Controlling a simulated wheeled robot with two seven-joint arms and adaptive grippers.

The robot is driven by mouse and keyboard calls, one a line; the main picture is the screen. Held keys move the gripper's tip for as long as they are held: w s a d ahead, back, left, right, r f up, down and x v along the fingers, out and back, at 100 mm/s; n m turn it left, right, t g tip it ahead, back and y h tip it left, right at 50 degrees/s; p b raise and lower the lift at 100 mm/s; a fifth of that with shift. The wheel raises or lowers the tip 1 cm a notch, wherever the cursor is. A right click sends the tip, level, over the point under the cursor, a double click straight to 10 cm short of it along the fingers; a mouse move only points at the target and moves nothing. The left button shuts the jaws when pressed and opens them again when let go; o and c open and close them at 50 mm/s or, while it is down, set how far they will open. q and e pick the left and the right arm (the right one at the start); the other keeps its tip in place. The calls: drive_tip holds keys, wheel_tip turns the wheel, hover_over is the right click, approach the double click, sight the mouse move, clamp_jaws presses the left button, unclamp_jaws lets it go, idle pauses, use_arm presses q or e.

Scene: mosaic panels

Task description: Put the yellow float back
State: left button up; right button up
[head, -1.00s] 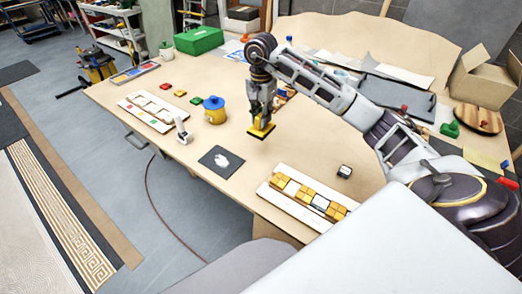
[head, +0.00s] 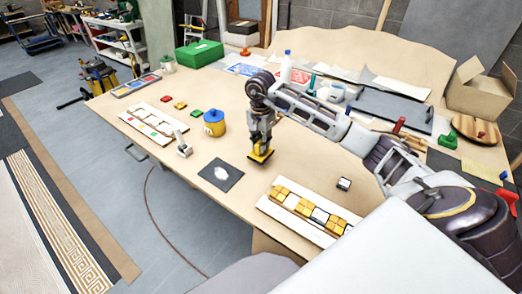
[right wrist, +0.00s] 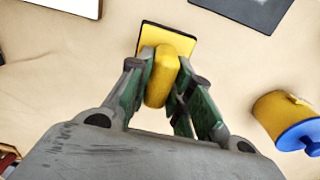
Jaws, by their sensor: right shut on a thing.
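The yellow float (head: 260,157) is a flat yellow plate with a dark edge and a rounded yellow handle. My right gripper (head: 261,147) is shut on its handle from above, over the middle of the table. In the right wrist view the float's plate (right wrist: 176,39) extends beyond the fingers of my right gripper (right wrist: 163,72), which sit on either side of the handle. The plate looks roughly level and close to the tabletop; I cannot tell whether it touches. My left gripper is not in view.
A yellow pot with a blue lid (head: 214,126) stands left of the float. A dark mat (head: 233,185) with a white patch lies nearer the front edge. A panel of yellow and white tiles (head: 310,212) lies at front right, a small dark-and-white block (head: 344,183) beyond it. Bare tabletop surrounds the float.

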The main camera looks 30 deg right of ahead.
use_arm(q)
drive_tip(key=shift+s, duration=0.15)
use_arm(e)
drive_tip(key=shift+f, duration=0.1)
drive_tip(key=shift+f, duration=1.75)
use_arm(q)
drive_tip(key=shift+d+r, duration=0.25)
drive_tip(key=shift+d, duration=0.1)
use_arm(e)
drive_tip(key=shift+f, duration=0.1)
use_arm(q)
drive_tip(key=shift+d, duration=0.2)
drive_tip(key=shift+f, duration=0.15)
use_arm(e)
drive_tip(key=shift+f, duration=0.1)
drive_tip(key=o, duration=0.8)
drive_tip(key=shift+o, duration=0.6)
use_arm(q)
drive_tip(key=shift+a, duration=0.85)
